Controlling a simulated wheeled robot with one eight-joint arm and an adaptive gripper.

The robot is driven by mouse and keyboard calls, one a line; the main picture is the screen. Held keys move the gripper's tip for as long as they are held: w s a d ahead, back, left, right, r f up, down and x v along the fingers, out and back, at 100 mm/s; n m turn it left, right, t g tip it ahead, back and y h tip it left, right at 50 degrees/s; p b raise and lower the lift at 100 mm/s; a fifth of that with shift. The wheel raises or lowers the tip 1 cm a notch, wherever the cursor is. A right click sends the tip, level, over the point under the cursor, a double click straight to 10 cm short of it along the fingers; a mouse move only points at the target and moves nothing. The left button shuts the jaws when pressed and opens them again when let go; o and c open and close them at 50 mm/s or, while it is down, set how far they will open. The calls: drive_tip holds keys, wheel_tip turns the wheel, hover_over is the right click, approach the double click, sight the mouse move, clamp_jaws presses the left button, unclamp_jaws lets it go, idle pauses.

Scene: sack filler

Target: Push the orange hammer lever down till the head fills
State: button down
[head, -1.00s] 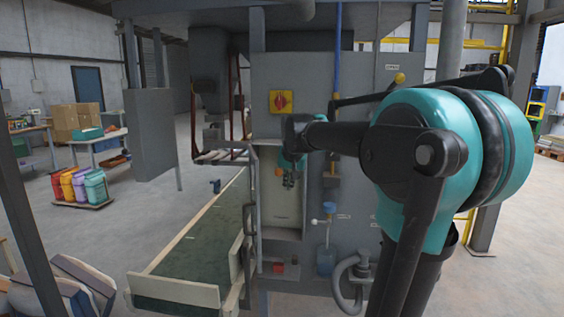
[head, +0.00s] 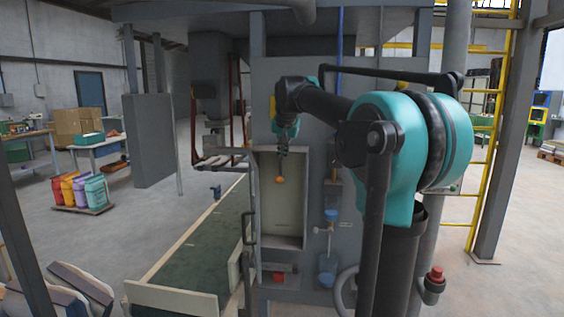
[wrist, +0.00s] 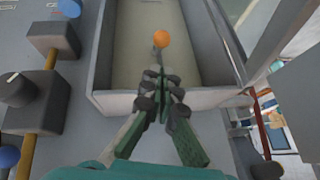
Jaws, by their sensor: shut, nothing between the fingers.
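The orange hammer lever shows as a round orange knob (head: 280,180) inside the tall pale recess (head: 285,215) of the grey machine cabinet. In the wrist view the orange knob (wrist: 161,39) sits on a short grey stem inside the recess. My gripper (head: 284,150) is shut and empty, just above the knob at the top of the recess in the head view. In the wrist view my gripper (wrist: 157,76) has its fingertips together at the recess edge, pointing at the knob. A small gap seems to separate them; contact cannot be told. The hammer head is not clearly seen.
A green conveyor (head: 195,262) runs along the left of the cabinet. Blue-topped fittings (head: 331,215) stand right of the recess, and a red button (head: 279,276) lies below it. In the wrist view, dark knobs on a brass rod (wrist: 50,62) stand at left.

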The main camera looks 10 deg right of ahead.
sight(281, 181)
drive_tip(key=x, duration=0.9)
drive_tip(key=shift+f, duration=0.1)
drive_tip(key=shift+s+f+t, duration=0.15)
drive_tip(key=shift+s+t, duration=0.1)
drive_tip(key=shift+t, duration=0.05)
